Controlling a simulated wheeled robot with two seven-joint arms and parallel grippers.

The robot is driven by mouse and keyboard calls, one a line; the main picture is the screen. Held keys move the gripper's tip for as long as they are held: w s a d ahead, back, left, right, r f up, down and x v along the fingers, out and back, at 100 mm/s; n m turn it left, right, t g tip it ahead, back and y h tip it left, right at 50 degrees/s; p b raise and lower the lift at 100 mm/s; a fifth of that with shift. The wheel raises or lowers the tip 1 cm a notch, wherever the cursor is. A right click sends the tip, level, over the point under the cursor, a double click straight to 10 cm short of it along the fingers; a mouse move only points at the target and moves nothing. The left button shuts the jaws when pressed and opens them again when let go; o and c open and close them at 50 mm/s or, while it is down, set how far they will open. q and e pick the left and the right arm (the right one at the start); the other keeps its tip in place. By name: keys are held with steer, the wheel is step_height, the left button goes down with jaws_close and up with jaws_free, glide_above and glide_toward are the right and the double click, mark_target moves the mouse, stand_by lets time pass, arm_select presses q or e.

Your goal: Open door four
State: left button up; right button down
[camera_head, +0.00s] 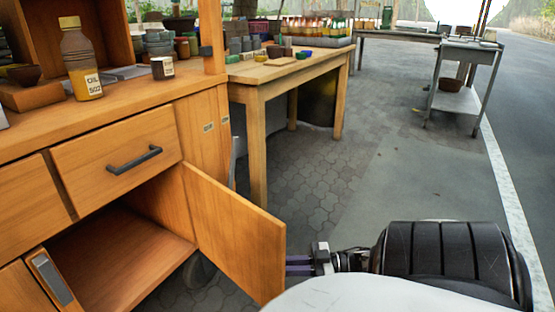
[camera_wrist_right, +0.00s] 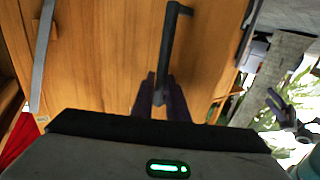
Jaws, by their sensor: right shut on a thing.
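A wooden cabinet door (camera_head: 235,232) stands swung wide open at the lower part of the wooden cabinet, hinged on its right side; its inner face shows in the head view. The shelf space (camera_head: 125,255) behind it is exposed. My right gripper (camera_head: 296,265) is at the outer face of the door near its free edge. In the right wrist view, the gripper (camera_wrist_right: 160,95) is shut on the dark bar handle (camera_wrist_right: 168,50) of the door. The handle is hidden behind the door in the head view. My left gripper is not in view.
A closed drawer (camera_head: 115,158) with a dark handle is above the opening. An oil bottle (camera_head: 79,62) and cup stand on the cabinet top. A wooden table (camera_head: 290,72) with jars stands behind the door. Paved floor (camera_head: 330,180) right of the door is free.

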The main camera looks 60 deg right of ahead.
steer(key=shift+w+d+r, duration=0.2)
steer(key=shift+w, duration=0.15)
steer(key=c, duration=1.8)
jaws_free()
steer(key=shift+a+f, duration=0.1)
steer(key=shift+s+a, duration=0.1)
steer(key=shift+s, duration=0.05)
steer(key=v, duration=0.7)
steer(key=shift+s, duration=0.3)
